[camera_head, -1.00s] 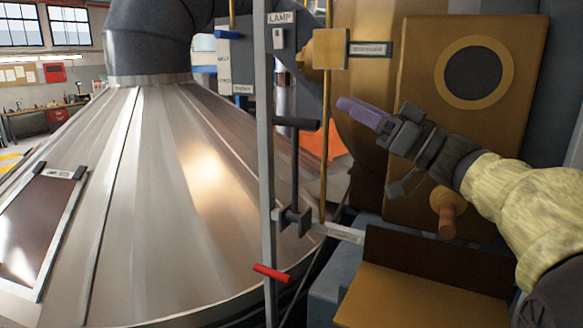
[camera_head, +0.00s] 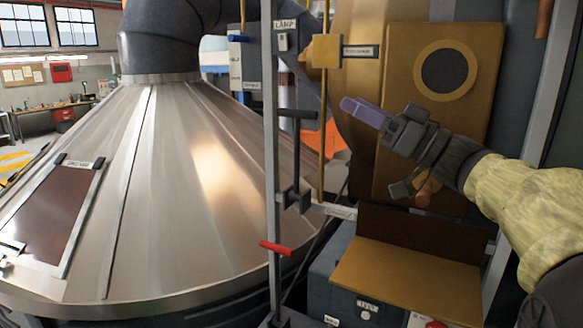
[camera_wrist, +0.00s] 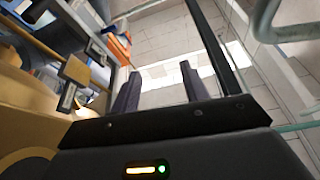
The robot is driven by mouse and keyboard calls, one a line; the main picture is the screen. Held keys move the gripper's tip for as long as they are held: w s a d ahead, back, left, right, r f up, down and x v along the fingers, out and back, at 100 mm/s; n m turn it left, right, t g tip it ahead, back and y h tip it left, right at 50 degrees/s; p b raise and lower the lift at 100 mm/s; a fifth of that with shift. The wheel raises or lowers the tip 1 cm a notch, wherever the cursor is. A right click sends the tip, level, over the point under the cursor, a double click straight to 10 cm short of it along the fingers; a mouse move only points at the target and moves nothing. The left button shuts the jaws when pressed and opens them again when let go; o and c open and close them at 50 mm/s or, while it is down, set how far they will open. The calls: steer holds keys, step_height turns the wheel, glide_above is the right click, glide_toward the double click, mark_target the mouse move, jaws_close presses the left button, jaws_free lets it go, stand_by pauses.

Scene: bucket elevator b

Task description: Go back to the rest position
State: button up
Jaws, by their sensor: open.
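My gripper (camera_head: 362,112) is at the end of my arm, which reaches in from the right in the head view. It hangs in the air in front of the yellow-brown housing with the round dark window (camera_head: 447,73). In the wrist view the two dark fingers of my gripper (camera_wrist: 159,88) stand apart with nothing between them. In the head view the fingers overlap, so the gap does not show there. Behind the fingers the wrist view shows a pale tiled surface (camera_wrist: 165,95).
A grey post (camera_head: 271,170) with a dark lever and a red handle (camera_head: 276,248) stands left of my gripper. A large metal cone (camera_head: 190,180) fills the left. A brown ledge (camera_head: 410,275) lies below my forearm. An orange panel (camera_head: 318,140) is behind the post.

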steer(key=w+d+f+m+t+h, duration=0.2)
steer(key=w+d+f+m+h, duration=0.3)
steer(key=f+h, duration=0.5)
steer(key=w+d+f+m+t+h, duration=0.25)
steer(key=f+m+h, duration=0.45)
steer(key=f, duration=0.6)
steer(key=s+f+g+h, duration=0.1)
steer(key=s+f+g, duration=0.2)
steer(key=f, duration=0.4)
steer(key=s+f+g+h, duration=0.1)
steer(key=s+f+g, duration=0.25)
steer(key=f, duration=0.35)
steer(key=s+a+f+n+g, duration=0.1)
steer(key=s+a+f+g, duration=0.1)
steer(key=s+f+g, duration=0.35)
steer(key=s+a+f+g, duration=0.2)
steer(key=s+f, duration=0.4)
steer(key=s, duration=0.5)
steer(key=s+b+x, duration=0.3)
steer(key=b+x, duration=1.3)
steer(key=shift+s+f+n, duration=0.2)
steer(key=shift+f+n, duration=0.1)
steer(key=shift+f, duration=0.1)
steer(key=shift+d, duration=0.1)
